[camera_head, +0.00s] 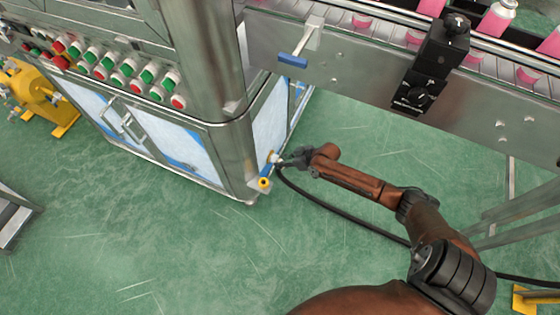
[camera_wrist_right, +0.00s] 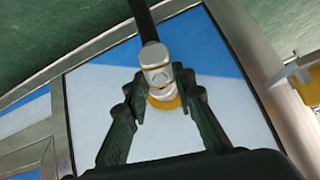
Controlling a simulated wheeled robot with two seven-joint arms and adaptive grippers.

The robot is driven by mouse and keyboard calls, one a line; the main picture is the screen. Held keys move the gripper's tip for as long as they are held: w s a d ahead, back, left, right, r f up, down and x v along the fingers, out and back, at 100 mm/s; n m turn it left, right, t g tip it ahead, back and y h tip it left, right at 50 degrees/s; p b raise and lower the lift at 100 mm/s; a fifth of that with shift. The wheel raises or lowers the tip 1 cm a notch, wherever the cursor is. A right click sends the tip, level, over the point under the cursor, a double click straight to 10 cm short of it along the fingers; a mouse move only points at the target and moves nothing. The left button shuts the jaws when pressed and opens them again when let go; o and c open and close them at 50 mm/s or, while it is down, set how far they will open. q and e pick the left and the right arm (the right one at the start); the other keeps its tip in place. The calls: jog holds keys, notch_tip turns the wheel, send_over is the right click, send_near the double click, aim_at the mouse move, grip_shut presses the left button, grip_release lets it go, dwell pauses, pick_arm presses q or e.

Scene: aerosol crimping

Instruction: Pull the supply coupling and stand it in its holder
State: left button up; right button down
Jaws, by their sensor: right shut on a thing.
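My right gripper (camera_head: 284,160) is at the lower corner of the steel machine cabinet. In the right wrist view its fingers (camera_wrist_right: 163,98) are shut on the supply coupling (camera_wrist_right: 156,62), a pale metal fitting with a black hose (camera_wrist_right: 145,22) at its end. A yellow ring (camera_wrist_right: 165,102) shows between the fingers. I cannot tell whether the coupling is still seated on a port. In the head view the coupling (camera_head: 274,157) is small beside the cabinet's side panel. No holder can be made out with certainty. My left gripper is not in view.
The hose (camera_head: 335,215) runs right across the green floor. A conveyor (camera_head: 350,60) with pink cans stands above right. A yellow pump (camera_head: 38,95) is far left.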

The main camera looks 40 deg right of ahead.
jog(key=shift+s+d+p, duration=0.2)
jog(key=shift+s+d, duration=0.25)
jog(key=shift+s, duration=0.4)
jog(key=shift+s+d+p, duration=0.25)
jog(key=shift+s+d, duration=0.2)
jog(key=shift+s, duration=0.45)
jog(key=shift+s+d+p, duration=0.2)
jog(key=shift+s+d, duration=0.25)
jog(key=shift+s, duration=0.4)
jog(key=shift+s, duration=0.1)
